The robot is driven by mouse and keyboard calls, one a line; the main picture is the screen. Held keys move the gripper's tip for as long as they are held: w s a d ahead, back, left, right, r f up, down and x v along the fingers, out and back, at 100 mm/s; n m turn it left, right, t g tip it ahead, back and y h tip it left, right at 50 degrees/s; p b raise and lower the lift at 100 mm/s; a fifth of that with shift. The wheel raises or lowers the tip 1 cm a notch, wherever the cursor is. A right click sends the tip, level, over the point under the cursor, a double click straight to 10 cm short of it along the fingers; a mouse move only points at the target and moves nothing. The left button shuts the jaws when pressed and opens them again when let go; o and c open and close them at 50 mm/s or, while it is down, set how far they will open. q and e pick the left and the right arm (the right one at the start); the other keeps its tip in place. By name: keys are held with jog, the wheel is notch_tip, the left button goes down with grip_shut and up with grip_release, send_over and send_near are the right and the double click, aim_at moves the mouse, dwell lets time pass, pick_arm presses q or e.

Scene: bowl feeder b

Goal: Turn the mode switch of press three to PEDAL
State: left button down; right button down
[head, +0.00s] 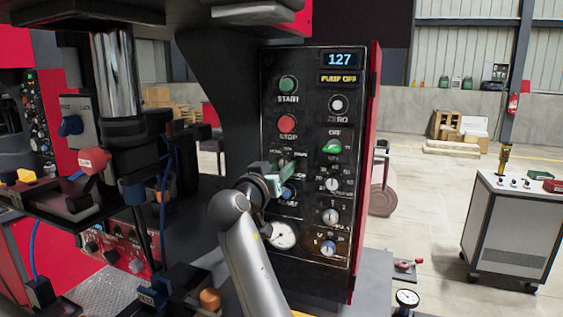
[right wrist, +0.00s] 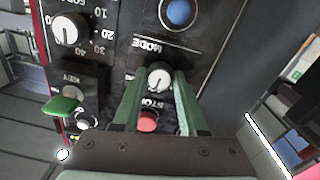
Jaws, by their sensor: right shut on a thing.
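The control panel (head: 310,120) of the press stands upright in the middle of the head view. Its mode switch (right wrist: 160,76) is a round white knob beside the label MODE in the right wrist view. My right gripper (head: 274,174) is at the panel's left column, below the red STOP button (head: 287,124), and covers most of the switch in the head view. In the right wrist view its two green fingers (right wrist: 159,82) are shut on the knob, one on each side. The small position labels around the knob are mostly hidden or unreadable. My left gripper is not in view.
Other knobs, including a green one (head: 332,147), line the right column. The panel displays "127" and "PUMP OFF". A grey cart (head: 510,230) stands apart at right.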

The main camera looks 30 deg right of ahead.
jog(key=n+p, duration=0.2)
jog(key=n, duration=0.1)
jog(key=n+p, duration=0.2)
jog(key=n, duration=0.1)
jog(key=shift+d+r+n, duration=0.1)
jog(key=shift+r+n, duration=0.1)
jog(key=shift+n, duration=0.1)
jog(key=shift+s+f+n+t+p, duration=0.1)
jog(key=shift+n+t+p, duration=0.3)
jog(key=shift+n+p, duration=1.25)
jog(key=shift+n+b, duration=0.3)
jog(key=shift+n, duration=0.35)
jog(key=shift+c, duration=2.2)
grip_release()
jog(key=shift+f, duration=0.1)
